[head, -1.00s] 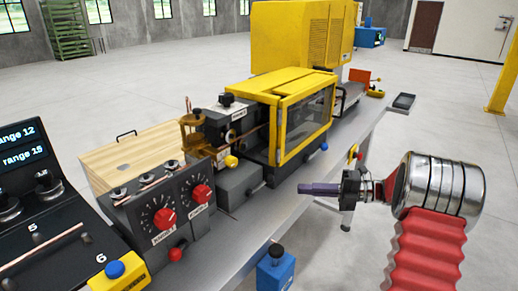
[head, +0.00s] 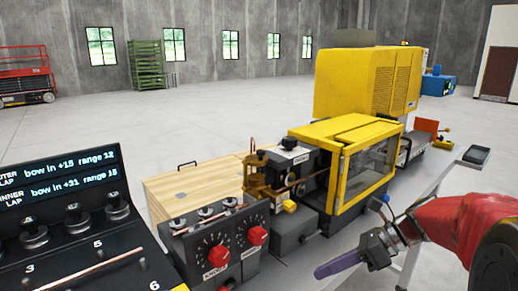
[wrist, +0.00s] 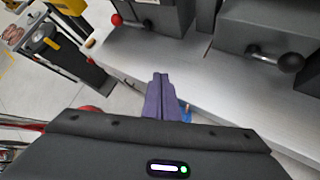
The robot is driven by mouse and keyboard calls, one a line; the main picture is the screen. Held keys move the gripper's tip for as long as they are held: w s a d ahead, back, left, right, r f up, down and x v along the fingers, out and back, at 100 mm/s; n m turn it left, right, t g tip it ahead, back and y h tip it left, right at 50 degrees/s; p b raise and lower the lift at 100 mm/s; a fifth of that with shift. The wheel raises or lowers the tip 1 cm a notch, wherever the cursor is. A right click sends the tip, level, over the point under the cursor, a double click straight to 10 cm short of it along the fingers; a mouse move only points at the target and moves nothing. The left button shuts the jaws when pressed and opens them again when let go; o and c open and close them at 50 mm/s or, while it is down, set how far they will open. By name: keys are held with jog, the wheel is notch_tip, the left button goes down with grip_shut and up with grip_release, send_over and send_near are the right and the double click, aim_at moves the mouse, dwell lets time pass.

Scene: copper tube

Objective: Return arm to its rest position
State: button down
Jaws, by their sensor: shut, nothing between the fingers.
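My gripper (head: 330,269) is at the lower right of the head view, at the front edge of the grey bench (head: 300,262). Its purple fingers are together with nothing between them. In the wrist view the closed fingers (wrist: 161,98) point at the bench top and touch nothing that I can see. My red-sleeved arm comes in from the right. A copper tube (head: 90,267) lies on the dark panel at the lower left.
A yellow-framed machine (head: 365,165) and a taller yellow cabinet (head: 370,85) stand along the bench. A box with red knobs (head: 215,240) and a wooden crate (head: 190,192) are left of them. A grey tray (head: 477,155) sits at the far right. Open floor lies behind.

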jog(key=s+n+t+h, duration=0.4)
jog(key=s+n+h, duration=0.6)
jog(key=s+n, duration=0.7)
jog(key=n, duration=0.8)
jog(key=shift+s+a+r, duration=0.15)
jog(key=shift+s+r, duration=0.1)
jog(key=shift+r, duration=0.1)
